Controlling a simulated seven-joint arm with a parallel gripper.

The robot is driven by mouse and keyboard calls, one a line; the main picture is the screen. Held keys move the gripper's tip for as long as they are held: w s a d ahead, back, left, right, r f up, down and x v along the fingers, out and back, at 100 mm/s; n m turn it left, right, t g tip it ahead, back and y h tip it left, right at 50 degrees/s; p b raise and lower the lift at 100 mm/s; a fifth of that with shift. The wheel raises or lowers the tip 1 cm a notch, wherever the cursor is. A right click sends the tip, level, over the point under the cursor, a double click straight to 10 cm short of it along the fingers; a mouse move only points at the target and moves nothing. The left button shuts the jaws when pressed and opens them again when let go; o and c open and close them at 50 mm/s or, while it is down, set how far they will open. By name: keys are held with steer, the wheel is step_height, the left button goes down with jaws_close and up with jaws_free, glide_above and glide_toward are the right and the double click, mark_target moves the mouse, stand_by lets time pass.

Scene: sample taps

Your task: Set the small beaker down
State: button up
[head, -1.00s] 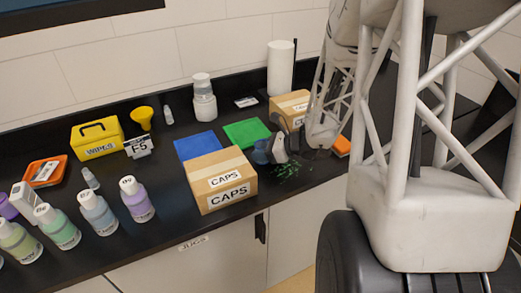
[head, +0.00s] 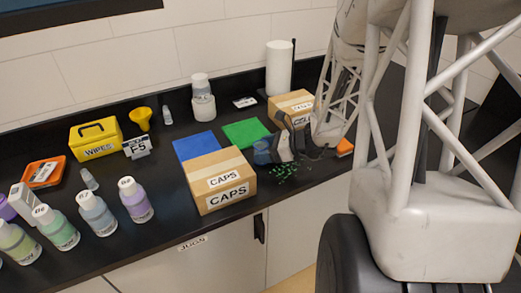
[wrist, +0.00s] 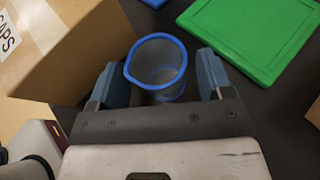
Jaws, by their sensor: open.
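The small beaker (wrist: 157,65) is clear with a blue rim and stands on the black counter, its open mouth towards the wrist camera. It also shows in the head view (head: 262,153), just right of the front CAPS box. My gripper (wrist: 165,78) is open, with one blue-grey finger on each side of the beaker. A gap shows at the right finger; the left finger is very close to the beaker, and I cannot tell if they touch. In the head view my gripper (head: 276,150) reaches in low from the right. The beaker's base is partly hidden.
The front CAPS box (head: 221,182) stands close left of the beaker. A green mat (head: 245,133) and a blue mat (head: 197,146) lie behind. Another cardboard box (head: 291,104) stands at the back right. Small green bits (head: 283,173) lie scattered in front of my gripper.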

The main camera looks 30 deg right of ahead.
steer(key=shift+v, duration=5)
steer(key=shift+r, duration=0.1)
steer(key=shift+a+r+n+g, duration=0.2)
steer(key=shift+a+n+g, duration=0.1)
steer(key=shift+a, duration=0.2)
steer(key=s+a+r+n+g+h, duration=0.3)
steer(key=s+a+r+n+h, duration=0.2)
steer(key=a+n, duration=0.5)
steer(key=s+a+r+n+g+h, duration=0.2)
steer(key=s+a+r+n+h, duration=0.3)
steer(key=s+a+r+n, duration=0.4)
steer(key=shift+s+a+n+g, duration=0.4)
steer(key=shift+s+a+n, duration=0.45)
steer(key=shift+s+n, duration=1.65)
steer(key=shift+w+n, duration=0.7)
steer(key=shift+w, duration=0.05)
